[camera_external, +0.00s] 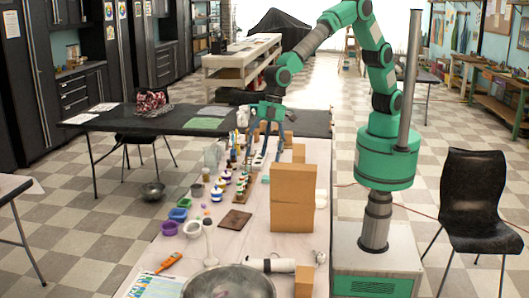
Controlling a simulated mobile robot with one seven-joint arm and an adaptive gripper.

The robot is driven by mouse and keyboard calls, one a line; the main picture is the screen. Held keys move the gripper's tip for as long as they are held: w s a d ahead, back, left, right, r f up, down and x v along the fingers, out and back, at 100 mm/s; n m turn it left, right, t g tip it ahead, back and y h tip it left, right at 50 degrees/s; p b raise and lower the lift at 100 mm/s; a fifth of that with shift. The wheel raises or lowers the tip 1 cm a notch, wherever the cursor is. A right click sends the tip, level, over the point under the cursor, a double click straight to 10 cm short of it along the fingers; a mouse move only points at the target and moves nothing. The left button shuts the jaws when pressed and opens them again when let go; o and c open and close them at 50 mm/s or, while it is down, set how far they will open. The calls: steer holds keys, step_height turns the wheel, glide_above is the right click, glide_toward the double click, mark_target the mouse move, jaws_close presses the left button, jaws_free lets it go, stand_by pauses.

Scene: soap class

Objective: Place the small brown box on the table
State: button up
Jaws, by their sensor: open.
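My gripper (266,148) is open and points down above the far part of the light-topped table (245,247). I see nothing between its fingers. A small brown box (304,283) stands at the near right edge of the table, partly cut off by the picture's bottom. Another small brown box (299,152) shows just right of my gripper, partly hidden behind the large brown box (293,203). I cannot tell which small box the task means, nor whether my gripper touches anything.
Paint bottles (218,190) and coloured bowls (178,214) line the table's left side. A large metal bowl (229,283) and a white cylinder (270,265) lie near the front. A brown flat square (235,220) lies mid-table, with some bare surface around it.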

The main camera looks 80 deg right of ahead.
steer(key=d+r+m+t, duration=0.1)
steer(key=d+r+m, duration=0.1)
steer(key=d+r, duration=0.8)
steer(key=d+r+m+t+h, duration=0.1)
steer(key=d+r+m, duration=0.15)
steer(key=d, duration=1.25)
steer(key=d+r+m, duration=0.2)
steer(key=d+r, duration=0.5)
steer(key=d, duration=0.6)
steer(key=s+d+r+m+t+h, duration=0.1)
steer(key=s+d+r+m, duration=0.1)
steer(key=s+d, duration=0.45)
steer(key=s+d+r+m, duration=0.1)
steer(key=s+d, duration=0.2)
steer(key=d, duration=0.6)
steer(key=s+d+f+m+t+h, duration=0.1)
steer(key=s+d+m, duration=0.3)
steer(key=s+d, duration=0.7)
steer(key=s+f, duration=0.1)
steer(key=s, duration=0.2)
steer(key=shift+d+f+h, duration=0.25)
steer(key=shift+d+h, duration=0.05)
steer(key=shift+d, duration=0.1)
steer(key=shift+s, duration=0.1)
step_height(320, 180, down, 4)
steer(key=b, duration=0.4)
steer(key=shift+f, duration=0.1)
